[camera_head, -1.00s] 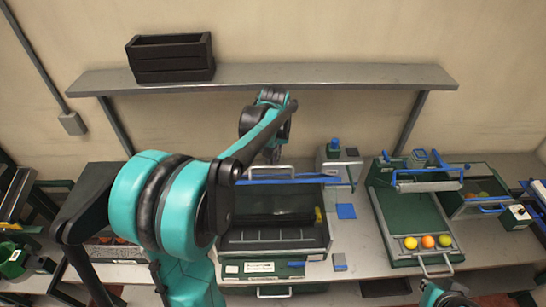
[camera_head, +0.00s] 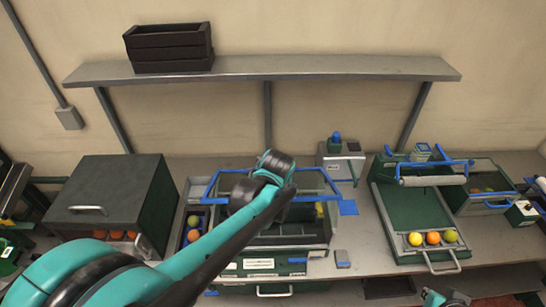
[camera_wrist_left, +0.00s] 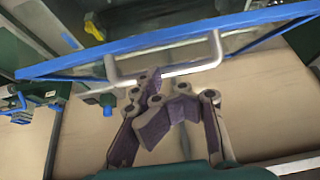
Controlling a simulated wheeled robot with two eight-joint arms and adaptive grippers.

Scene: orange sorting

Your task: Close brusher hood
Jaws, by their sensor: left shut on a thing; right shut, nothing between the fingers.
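The brusher hood (camera_head: 211,186) is a clear panel in a blue frame over the dark brusher box (camera_head: 325,228) at the middle of the bench. It looks partly raised and tilted; its exact angle is hard to tell. In the left wrist view the hood's blue edge (camera_wrist_left: 235,32) runs across the top, with a silver bar handle (camera_wrist_left: 203,64) on it. My left gripper (camera_wrist_left: 165,88) is shut on the handle. In the head view my left arm covers its fingers and the handle. Only the top of my right gripper (camera_head: 437,298) shows at the bottom edge, shut and empty.
A dark green box (camera_head: 110,190) with a handle stands left, oranges below it. To the right, a green tray (camera_head: 400,195) holds a yellow, an orange and a green fruit. A grey shelf (camera_head: 350,68) with a black crate (camera_head: 168,50) hangs behind.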

